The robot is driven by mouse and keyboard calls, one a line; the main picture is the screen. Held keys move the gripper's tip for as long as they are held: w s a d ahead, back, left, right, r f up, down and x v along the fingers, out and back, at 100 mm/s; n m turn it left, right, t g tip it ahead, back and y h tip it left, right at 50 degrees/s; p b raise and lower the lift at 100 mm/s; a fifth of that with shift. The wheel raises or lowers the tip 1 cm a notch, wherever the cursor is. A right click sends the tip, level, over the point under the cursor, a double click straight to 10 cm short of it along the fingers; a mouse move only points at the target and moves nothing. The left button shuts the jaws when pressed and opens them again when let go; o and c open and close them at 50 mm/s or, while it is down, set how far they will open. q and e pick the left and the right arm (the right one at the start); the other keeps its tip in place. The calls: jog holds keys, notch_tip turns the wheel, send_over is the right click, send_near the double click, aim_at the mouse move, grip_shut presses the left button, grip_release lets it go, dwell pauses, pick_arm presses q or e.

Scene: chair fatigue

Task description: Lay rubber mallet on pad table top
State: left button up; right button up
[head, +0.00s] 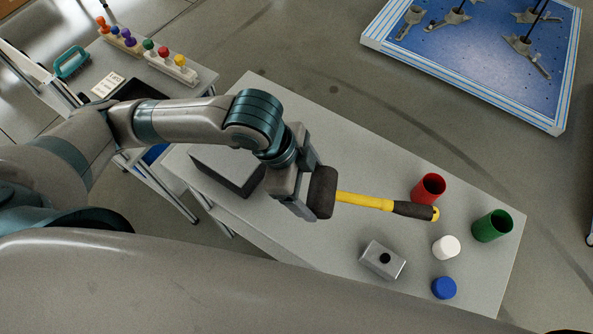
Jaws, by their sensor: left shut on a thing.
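The rubber mallet (365,201) has a black head, a yellow handle and a dark grip with a yellow end. My left gripper (308,192) is shut on the mallet at its black head. The handle points right, over the grey table top (335,240). I cannot tell how high the mallet is above the table, or whether it touches it. The fingertips are partly hidden by the gripper body and the mallet head. My right gripper is not in view.
A dark-sided grey block (228,168) lies on the table's left part. A red cup (428,188), green cup (492,226), white cap (446,247), blue cap (444,288) and metal box (383,260) stand at right. A rack of coloured knobs (150,55) is at upper left.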

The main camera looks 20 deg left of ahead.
pick_arm(q)
jog(key=w+a+f, duration=0.1)
jog(key=w+a, duration=0.1)
jog(key=w+a+f+p, duration=0.1)
jog(key=w+a+f, duration=0.3)
jog(key=w, duration=0.1)
jog(key=shift+f+p, duration=0.1)
jog(key=shift+p, duration=0.25)
jog(key=shift+s+f, duration=0.1)
jog(key=shift+f, duration=0.05)
notch_tip(320, 180, down, 2)
jog(key=shift+f+p, duration=0.25)
jog(key=shift+p, duration=0.3)
jog(key=shift+f, duration=0.65)
jog(key=o, duration=1.5)
jog(key=shift+c, duration=0.2)
jog(key=shift+r, duration=0.1)
